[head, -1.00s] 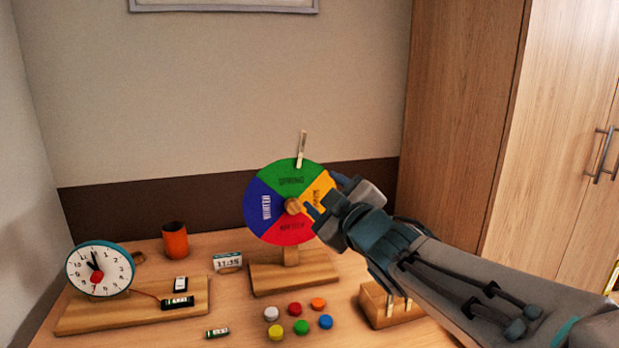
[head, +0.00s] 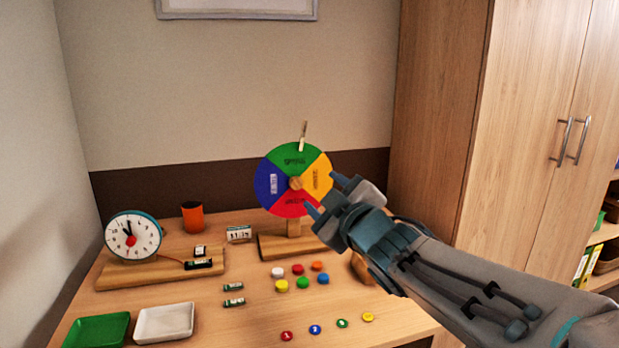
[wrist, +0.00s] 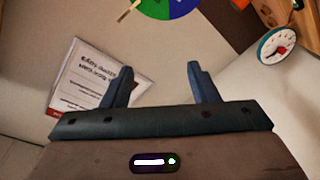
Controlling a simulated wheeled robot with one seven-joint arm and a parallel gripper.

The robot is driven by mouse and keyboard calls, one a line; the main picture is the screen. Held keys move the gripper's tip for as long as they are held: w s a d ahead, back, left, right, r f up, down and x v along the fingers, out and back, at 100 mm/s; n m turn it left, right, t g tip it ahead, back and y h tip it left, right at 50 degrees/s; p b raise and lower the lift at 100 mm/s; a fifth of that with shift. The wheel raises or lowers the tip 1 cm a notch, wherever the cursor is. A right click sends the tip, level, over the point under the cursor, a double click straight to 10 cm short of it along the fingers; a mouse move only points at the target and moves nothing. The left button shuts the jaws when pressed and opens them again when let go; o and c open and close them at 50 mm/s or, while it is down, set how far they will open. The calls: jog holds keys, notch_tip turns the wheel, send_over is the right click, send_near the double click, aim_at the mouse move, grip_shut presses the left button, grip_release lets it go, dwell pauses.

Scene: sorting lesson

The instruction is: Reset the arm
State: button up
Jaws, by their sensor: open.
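My gripper (head: 325,196) is open and empty, raised above the right part of the table in the head view. Its fingers point toward the season wheel (head: 272,184) and overlap its right edge in the picture; I cannot tell how close they are. In the wrist view the two fingers of my gripper (wrist: 163,85) stand wide apart with nothing between them. The season wheel (wrist: 172,6) shows at the top of that view. My arm reaches in from the lower right of the head view.
On the table (head: 215,318) stand a toy clock (head: 133,237), an orange cup (head: 193,217), a small display (head: 239,234), batteries (head: 233,301), colored caps (head: 303,283), a green tray (head: 97,331) and a white tray (head: 164,322). A wooden cabinet (head: 530,110) stands at right.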

jog(key=s+d+f+m+g+h+p, duration=0.1)
jog(key=s+d+m+g+h+p, duration=0.55)
jog(key=d+m+p, duration=0.55)
jog(key=s+f+m+g+p, duration=0.1)
jog(key=s+g+p, duration=0.6)
jog(key=s+p, duration=0.3)
jog(key=s, duration=0.4)
jog(key=shift+s+f+m, duration=0.2)
jog(key=shift+s+m, duration=0.1)
jog(key=shift+m, duration=0.1)
